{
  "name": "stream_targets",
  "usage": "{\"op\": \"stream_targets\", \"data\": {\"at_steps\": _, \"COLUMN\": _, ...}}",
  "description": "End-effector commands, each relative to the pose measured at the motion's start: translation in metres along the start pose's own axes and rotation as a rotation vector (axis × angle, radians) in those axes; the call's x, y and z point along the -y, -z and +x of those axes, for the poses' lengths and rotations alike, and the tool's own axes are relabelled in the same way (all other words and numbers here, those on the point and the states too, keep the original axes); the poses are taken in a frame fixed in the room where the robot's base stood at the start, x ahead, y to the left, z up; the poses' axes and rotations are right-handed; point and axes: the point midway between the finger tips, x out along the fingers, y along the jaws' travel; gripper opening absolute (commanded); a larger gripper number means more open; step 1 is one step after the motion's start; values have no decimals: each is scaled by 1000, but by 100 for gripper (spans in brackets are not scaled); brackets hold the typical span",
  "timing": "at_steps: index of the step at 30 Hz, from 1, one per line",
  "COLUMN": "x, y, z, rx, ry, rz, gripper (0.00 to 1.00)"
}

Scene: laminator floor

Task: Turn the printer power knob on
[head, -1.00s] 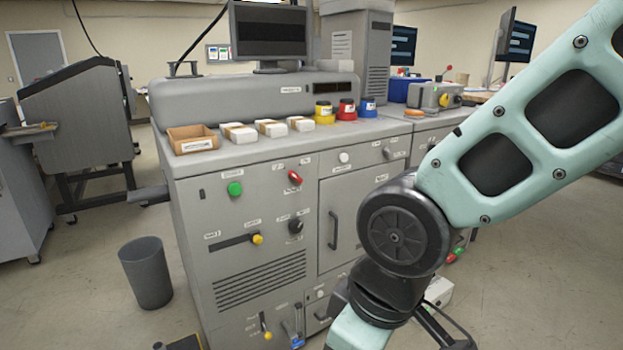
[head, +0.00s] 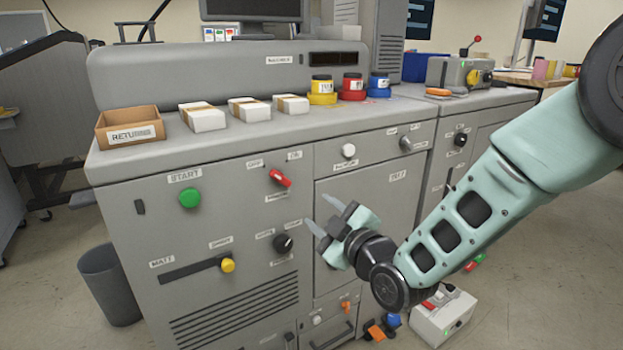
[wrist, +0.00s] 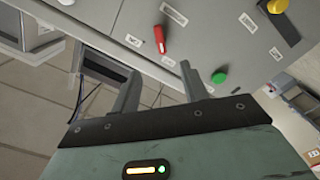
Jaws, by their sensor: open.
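A red knob (head: 280,178) is on the upper front panel of the grey machine (head: 240,215), with an OFF label at its upper left and an ON label at its upper right. Its handle slants from upper left to lower right. The label below it is too small to read surely. The knob also shows in the wrist view (wrist: 160,38), beyond the gap between my fingertips. My gripper (head: 324,214) is open and empty, to the right of and below the knob in the head view, apart from it. Its fingers also show in the wrist view (wrist: 160,75).
A green START button (head: 190,198) is left of the red knob. A black knob (head: 283,243) and a yellow slider handle (head: 228,265) are below. A box (head: 129,126), white packs (head: 249,109) and ink tubs (head: 352,86) stand on top. A bin (head: 110,286) stands at left.

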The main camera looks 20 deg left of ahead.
Motion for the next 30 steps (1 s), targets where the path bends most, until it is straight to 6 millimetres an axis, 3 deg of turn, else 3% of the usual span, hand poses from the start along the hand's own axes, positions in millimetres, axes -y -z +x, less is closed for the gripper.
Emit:
{"op": "stream_targets", "data": {"at_steps": 5, "x": -1, "y": 2, "z": 19, "rx": -4, "ry": -4, "rz": 0, "gripper": 44}}
{"op": "stream_targets", "data": {"at_steps": 21, "x": -1, "y": 1, "z": 117, "rx": -2, "ry": -3, "rz": 2, "gripper": 44}}
{"op": "stream_targets", "data": {"at_steps": 30, "x": 0, "y": 1, "z": 157, "rx": -1, "ry": -2, "rz": 2, "gripper": 44}}
